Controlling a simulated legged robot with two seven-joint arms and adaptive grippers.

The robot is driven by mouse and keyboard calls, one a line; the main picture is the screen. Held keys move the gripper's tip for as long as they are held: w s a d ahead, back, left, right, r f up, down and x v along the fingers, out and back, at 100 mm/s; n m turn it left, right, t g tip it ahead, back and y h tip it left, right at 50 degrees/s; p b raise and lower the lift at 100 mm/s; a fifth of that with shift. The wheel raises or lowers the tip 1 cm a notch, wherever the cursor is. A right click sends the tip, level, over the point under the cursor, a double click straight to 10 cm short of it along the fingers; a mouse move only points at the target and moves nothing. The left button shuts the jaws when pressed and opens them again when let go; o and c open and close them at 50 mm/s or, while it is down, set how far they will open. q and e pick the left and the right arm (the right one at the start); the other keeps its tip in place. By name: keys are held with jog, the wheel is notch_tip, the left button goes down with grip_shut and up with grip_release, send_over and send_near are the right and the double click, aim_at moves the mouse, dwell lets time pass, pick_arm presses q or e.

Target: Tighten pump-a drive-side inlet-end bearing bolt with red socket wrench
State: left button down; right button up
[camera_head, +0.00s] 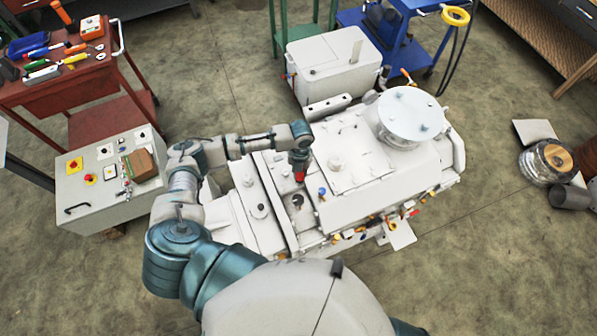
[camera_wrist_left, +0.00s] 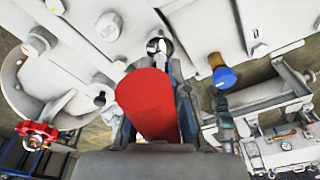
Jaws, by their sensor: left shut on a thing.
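The white pump (camera_head: 350,150) stands in the middle of the head view. My left gripper (camera_head: 299,152) is over the pump's left part, pointing down and shut on the red socket wrench (camera_head: 300,174). In the left wrist view the wrench's red handle (camera_wrist_left: 146,103) lies between the fingers of my left gripper (camera_wrist_left: 158,95). Its metal socket end (camera_wrist_left: 158,47) is close to the white pump housing (camera_wrist_left: 205,30). The bolt under the socket is hidden, and I cannot tell whether the socket touches it. My right gripper is out of view.
A blue-capped fitting (camera_wrist_left: 224,77) sits right of the wrench, and a red valve handwheel (camera_wrist_left: 37,132) is at lower left. A control box (camera_head: 110,180) stands left of the pump. A red tool cart (camera_head: 75,80) is at upper left. A blue cart (camera_head: 400,40) stands behind.

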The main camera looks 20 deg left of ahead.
pick_arm(q)
jog(key=shift+d+f, duration=0.15)
jog(key=shift+d, duration=0.25)
jog(key=shift+f, duration=0.15)
jog(key=shift+a+r, duration=0.25)
jog(key=shift+a, duration=0.1)
jog(key=shift+d, duration=0.2)
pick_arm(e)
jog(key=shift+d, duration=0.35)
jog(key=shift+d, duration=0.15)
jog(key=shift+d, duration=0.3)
